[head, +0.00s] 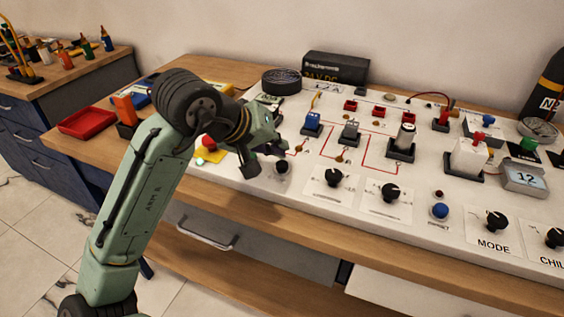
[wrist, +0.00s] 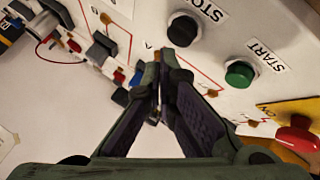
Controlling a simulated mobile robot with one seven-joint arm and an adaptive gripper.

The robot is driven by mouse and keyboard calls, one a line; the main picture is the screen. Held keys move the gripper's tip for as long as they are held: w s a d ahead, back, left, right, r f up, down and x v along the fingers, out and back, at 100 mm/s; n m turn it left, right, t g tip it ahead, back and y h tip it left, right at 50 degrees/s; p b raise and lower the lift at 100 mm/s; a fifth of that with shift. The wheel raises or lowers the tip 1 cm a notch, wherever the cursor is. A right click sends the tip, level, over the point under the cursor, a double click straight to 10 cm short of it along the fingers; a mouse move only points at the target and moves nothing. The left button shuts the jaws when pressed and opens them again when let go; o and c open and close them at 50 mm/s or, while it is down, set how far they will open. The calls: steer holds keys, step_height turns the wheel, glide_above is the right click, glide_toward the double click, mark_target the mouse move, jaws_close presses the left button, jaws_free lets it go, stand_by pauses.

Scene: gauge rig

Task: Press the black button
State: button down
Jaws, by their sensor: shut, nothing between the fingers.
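The black button (wrist: 184,29) is a round black cap beside the STOP label in the wrist view. In the head view, the black button (head: 282,167) sits near the panel's front edge, just below and right of my gripper (head: 276,149). In the wrist view, my gripper (wrist: 163,68) is shut and empty. Its fingertips appear just short of the black button, and I cannot tell their height above the panel. The green START button (wrist: 240,74) is beside the black one; my gripper hides it in the head view.
A red mushroom button (head: 208,142) on a yellow plate lies left of my gripper. Black knobs (head: 333,177) and a blue button (head: 439,210) line the front to the right. Switches and wired parts, including a blue one (head: 312,122), stand behind.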

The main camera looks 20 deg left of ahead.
mark_target(278, 162)
steer(key=shift+f, duration=0.1)
stand_by(0.5)
steer(key=shift+f, duration=0.3)
steer(key=shift+f+b, duration=0.55)
stand_by(0.6)
steer(key=shift+r, duration=0.2)
steer(key=shift+r+p, duration=0.8)
steer(key=shift+p, duration=0.1)
step_height(278, 162, up, 5)
steer(key=p, duration=0.4)
steer(key=shift+p, duration=0.3)
stand_by(0.3)
